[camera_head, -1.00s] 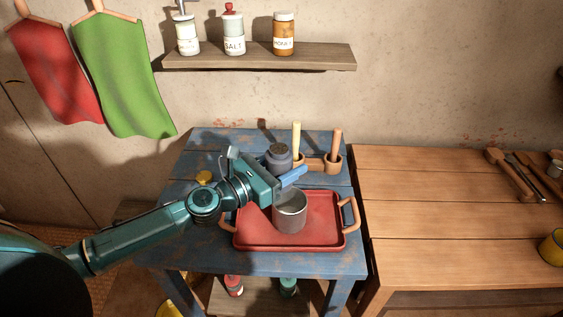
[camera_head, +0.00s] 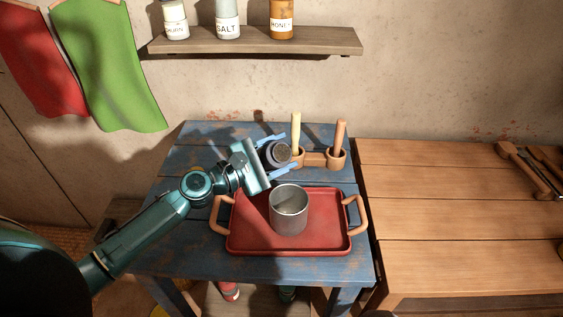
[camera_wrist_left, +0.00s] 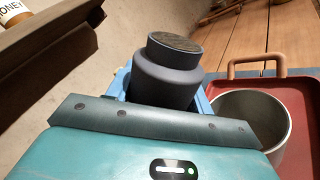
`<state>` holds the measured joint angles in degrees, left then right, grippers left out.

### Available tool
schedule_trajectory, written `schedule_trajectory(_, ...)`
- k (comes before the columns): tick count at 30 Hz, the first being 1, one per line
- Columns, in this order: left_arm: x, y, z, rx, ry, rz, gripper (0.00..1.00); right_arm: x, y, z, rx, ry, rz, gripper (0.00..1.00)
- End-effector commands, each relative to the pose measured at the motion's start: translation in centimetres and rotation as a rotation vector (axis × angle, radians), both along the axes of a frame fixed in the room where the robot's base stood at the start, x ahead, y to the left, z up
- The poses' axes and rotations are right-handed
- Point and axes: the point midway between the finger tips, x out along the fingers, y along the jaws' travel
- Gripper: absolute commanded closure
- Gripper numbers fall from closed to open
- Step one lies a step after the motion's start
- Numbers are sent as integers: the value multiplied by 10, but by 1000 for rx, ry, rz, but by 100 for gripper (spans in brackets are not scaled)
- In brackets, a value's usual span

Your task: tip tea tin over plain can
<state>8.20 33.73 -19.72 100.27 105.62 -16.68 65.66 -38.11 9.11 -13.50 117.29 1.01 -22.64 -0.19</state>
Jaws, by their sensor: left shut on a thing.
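The tea tin (camera_head: 277,154) is a dark grey-blue, short-necked tin with a dark brownish top. My left gripper (camera_head: 279,155) is shut on it, one blue finger on each side, behind the tray. The tin leans to the right, its top facing right and toward the camera. In the left wrist view the tin (camera_wrist_left: 168,80) shows between the fingers. The plain can (camera_head: 289,212) is an open silver-grey can, upright on the red tray, in front of the tin. It also shows at the right of the left wrist view (camera_wrist_left: 264,140). My right gripper is not in view.
The red tray (camera_head: 254,240) with wooden handles lies on the worn blue table (camera_head: 180,255). A brown wooden counter (camera_head: 440,210) adjoins on the right. A jar shelf (camera_head: 250,43) hangs above.

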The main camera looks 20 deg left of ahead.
Motion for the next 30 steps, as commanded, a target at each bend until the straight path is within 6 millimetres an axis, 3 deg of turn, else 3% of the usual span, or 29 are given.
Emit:
schedule_trajectory(1,-3,-3,-10,119,-96,-6,74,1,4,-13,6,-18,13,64)
schedule_trajectory(6,-8,-11,-6,503,-398,-4,74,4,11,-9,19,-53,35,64)
schedule_trajectory(12,-8,-11,8,746,-586,-2,74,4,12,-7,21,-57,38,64)
schedule_trajectory(18,-8,-11,12,849,-665,-1,74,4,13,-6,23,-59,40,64)
schedule_trajectory(30,-8,-11,12,852,-667,-2,74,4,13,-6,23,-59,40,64)
